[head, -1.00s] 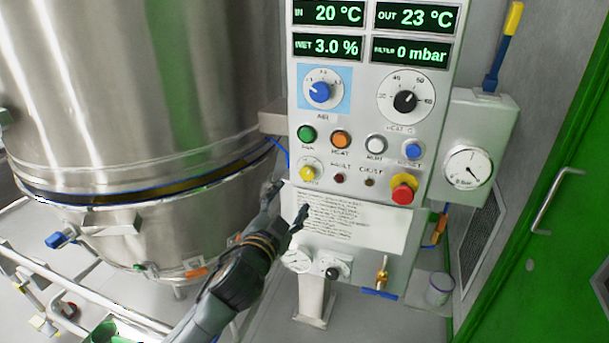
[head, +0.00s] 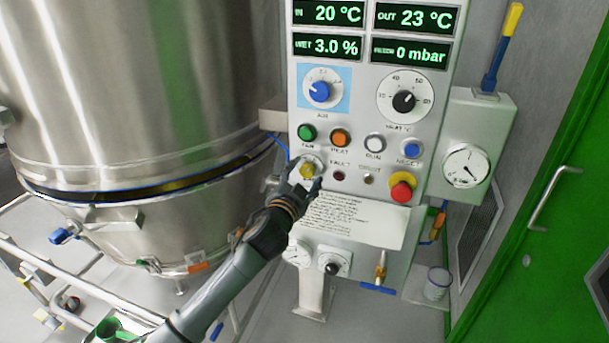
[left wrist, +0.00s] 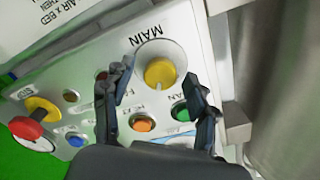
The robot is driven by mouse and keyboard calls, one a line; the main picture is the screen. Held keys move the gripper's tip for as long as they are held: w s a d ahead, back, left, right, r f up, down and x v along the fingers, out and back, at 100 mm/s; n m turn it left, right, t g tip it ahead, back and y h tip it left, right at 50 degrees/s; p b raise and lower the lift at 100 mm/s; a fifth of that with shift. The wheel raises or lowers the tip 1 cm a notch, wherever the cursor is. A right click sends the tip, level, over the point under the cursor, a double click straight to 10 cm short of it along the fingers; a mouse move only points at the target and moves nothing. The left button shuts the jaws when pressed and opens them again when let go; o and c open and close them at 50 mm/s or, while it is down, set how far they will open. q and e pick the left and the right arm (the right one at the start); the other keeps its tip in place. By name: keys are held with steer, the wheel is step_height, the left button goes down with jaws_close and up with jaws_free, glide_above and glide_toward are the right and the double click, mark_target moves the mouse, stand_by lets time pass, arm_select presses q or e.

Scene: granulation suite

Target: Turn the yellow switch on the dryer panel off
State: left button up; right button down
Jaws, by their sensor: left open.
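The yellow switch (head: 307,170) is a round knob on a pale dial at the lower left of the dryer panel (head: 352,118). In the left wrist view the yellow switch (left wrist: 160,73) shows between my fingers, with the label MAIN beside it. My left gripper (head: 304,176) is open in front of the switch, one finger on each side of it. In the left wrist view the open fingers of my left gripper (left wrist: 163,95) stand apart from the knob, and I cannot tell whether either touches it. My right gripper is not in view.
Just above the switch are a green button (head: 307,133) and an orange button (head: 340,138). A red emergency knob (head: 401,191) is to the right. A paper notice (head: 350,218) hangs below. The steel vessel (head: 130,100) stands close on the left.

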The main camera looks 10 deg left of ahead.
arm_select(q)
steer(key=c, duration=1.1)
steer(key=shift+c, duration=0.3)
steer(key=shift+n, duration=1.3)
steer(key=n, duration=0.2)
steer(key=shift+n, duration=0.3)
steer(key=n+p, duration=0.1)
steer(key=n, duration=0.3)
steer(key=shift+n+p, duration=0.6)
steer(key=shift+n, duration=0.7)
